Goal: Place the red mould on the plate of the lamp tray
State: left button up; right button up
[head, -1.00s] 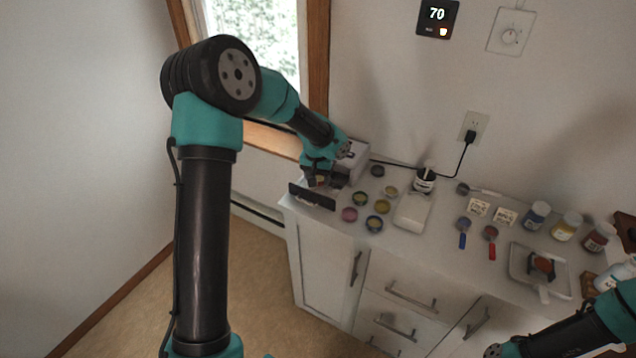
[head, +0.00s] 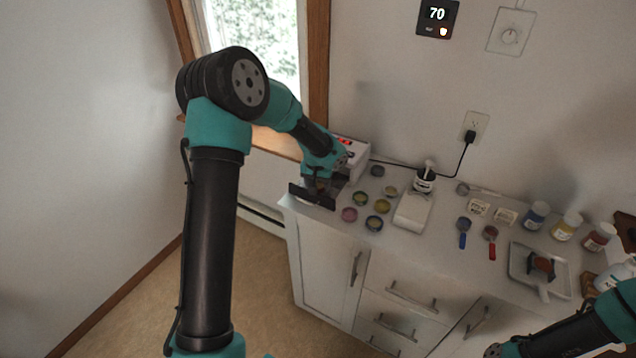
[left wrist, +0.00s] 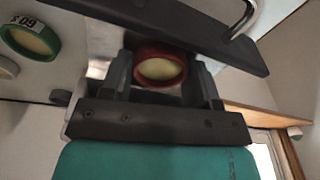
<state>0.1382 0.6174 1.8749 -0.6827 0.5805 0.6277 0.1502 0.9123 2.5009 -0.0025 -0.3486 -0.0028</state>
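The red mould (left wrist: 161,68), a round ring with a cream inside, sits between the fingers of my left gripper (left wrist: 163,86) in the left wrist view, with both fingers close against its sides. In the head view my left gripper (head: 318,184) is low at the lamp tray, behind its black front panel (head: 312,197). The panel also crosses the top of the left wrist view (left wrist: 185,28). The white lamp (head: 352,150) stands behind with a red display lit. The plate is mostly hidden; I cannot tell whether the mould touches it. My right gripper is not in view.

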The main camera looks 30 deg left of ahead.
pick_arm(q)
jog(key=o, duration=0.4)
jog(key=r, duration=0.4)
jog(key=s+r, duration=0.1)
jog(key=r, duration=0.7)
jog(key=shift+s+d+r, duration=0.1)
jog(key=shift+s+d, duration=0.1)
